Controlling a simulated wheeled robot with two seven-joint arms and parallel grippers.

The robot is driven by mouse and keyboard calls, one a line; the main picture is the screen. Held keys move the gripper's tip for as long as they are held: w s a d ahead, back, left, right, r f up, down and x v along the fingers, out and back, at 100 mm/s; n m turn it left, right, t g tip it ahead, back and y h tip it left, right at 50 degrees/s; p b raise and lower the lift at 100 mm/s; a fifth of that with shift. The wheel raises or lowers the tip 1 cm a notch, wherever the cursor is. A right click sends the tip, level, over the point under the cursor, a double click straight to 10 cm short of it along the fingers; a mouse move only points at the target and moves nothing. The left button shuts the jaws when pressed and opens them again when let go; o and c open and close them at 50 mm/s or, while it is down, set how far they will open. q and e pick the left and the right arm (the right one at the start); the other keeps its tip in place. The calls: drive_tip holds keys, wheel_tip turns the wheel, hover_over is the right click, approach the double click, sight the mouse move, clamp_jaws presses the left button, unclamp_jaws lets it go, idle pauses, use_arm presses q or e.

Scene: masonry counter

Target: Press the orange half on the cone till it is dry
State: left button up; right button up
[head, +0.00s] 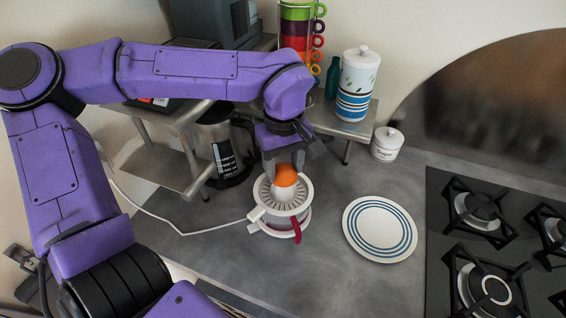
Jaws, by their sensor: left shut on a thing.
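A white citrus juicer (265,220) with a slotted top and a red part at its front stands on the grey counter. The orange half (286,175) is at the middle of the juicer's top. My left gripper (284,163) comes down from above and is shut on the orange half. My right gripper does not show.
A white plate with blue rings (365,248) lies right of the juicer, with the gas hob (434,240) beyond it. A sugar jar (387,145), a kettle (222,143) and a metal shelf (160,172) stand behind. A white cord (190,233) runs left from the juicer.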

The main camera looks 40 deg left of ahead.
use_arm(q)
drive_tip(key=shift+s+f, duration=0.2)
drive_tip(key=shift+f, duration=0.4)
idle(2.6)
idle(1.7)
wheel_tip(320, 180, up, 2)
drive_tip(key=shift+w+p, duration=0.15)
drive_tip(key=shift+p, duration=1.05)
wheel_tip(320, 180, up, 5)
drive_tip(key=p, duration=0.7)
drive_tip(key=shift+r, duration=0.2)
drive_tip(key=shift+f, duration=0.1)
